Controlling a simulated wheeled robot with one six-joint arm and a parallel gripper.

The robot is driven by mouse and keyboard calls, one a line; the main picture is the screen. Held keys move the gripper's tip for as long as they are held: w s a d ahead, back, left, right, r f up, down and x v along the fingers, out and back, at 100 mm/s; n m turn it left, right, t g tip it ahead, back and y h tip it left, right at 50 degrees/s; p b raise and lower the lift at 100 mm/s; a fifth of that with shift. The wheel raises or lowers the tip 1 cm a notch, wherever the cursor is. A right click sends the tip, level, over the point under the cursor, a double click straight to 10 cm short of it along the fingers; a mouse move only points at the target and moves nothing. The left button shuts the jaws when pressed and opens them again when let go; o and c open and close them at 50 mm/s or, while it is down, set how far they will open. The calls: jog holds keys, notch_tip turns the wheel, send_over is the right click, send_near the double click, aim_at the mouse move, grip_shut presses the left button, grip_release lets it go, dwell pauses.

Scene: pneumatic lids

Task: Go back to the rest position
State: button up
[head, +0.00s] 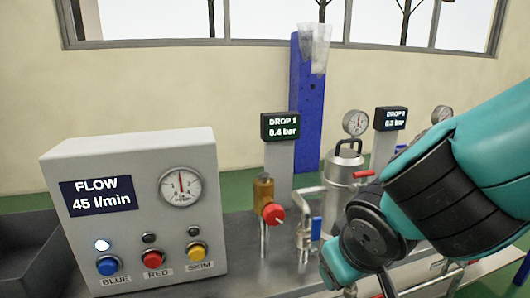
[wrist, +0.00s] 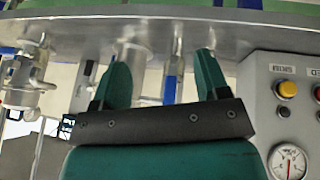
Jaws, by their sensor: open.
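My teal arm reaches in from the right of the head view and bends down past the bottom edge, so the fingertips are hidden there. In the wrist view my gripper (wrist: 162,65) shows two teal fingers spread apart with nothing between them. It is open and empty, beside the grey control box (head: 130,170). The box also shows upside down at the right of the wrist view (wrist: 262,100). No contact between the fingers and anything else shows.
The box carries a flow display (head: 97,193), a gauge (head: 180,187) and blue, red and yellow buttons. Behind are a red-knobbed valve (head: 273,214), a steel canister (head: 343,180) and pipes. A blue post (head: 307,100) stands at the wall. A dark tray (head: 25,255) lies left.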

jog(key=s+d+r+n+g+y+p, duration=0.25)
jog(key=s+r+g+y, duration=0.45)
jog(key=s, duration=0.5)
notch_tip(320, 180, up, 38)
jog(key=t+h+p, duration=0.1)
jog(key=h+p, duration=0.1)
jog(key=p, duration=3.4)
jog(key=shift+a+f+p, duration=0.15)
jog(key=shift+a+p, duration=0.15)
jog(key=shift+a, duration=0.05)
